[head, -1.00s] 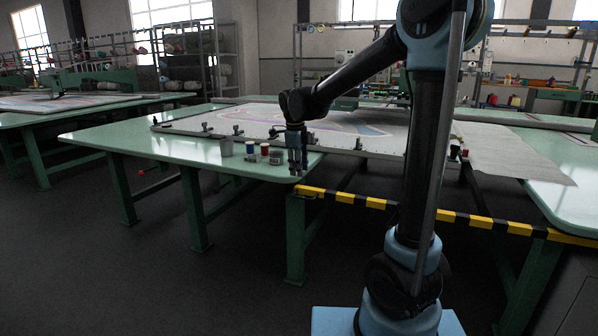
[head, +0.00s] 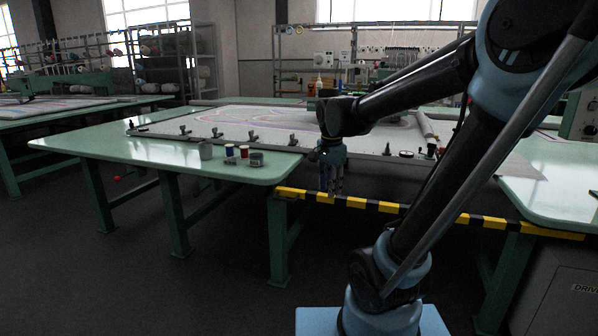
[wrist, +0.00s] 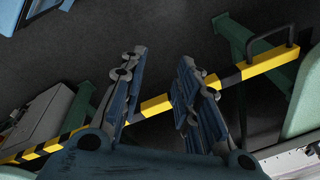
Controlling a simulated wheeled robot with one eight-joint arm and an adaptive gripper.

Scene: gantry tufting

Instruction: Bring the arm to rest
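My gripper (head: 332,190) hangs fingers-down in the head view, to the right of the near green table's corner and in front of the framed cloth. In the wrist view my gripper (wrist: 160,75) shows two blue-grey fingers with a clear gap between them. It is open, with nothing between the fingers. Dark floor and a yellow-and-black striped bar (wrist: 272,62) show past the fingertips. The striped bar also shows in the head view (head: 356,203), near and behind the fingertips. I cannot tell their exact distance from it.
The green table (head: 110,146) holds a grey cup (head: 206,150), small blue and red spools, and a dark tin (head: 257,159) near its right corner. A framed cloth (head: 270,118) with clamps lies behind. Another green table (head: 540,190) stands at right. The floor at front left is clear.

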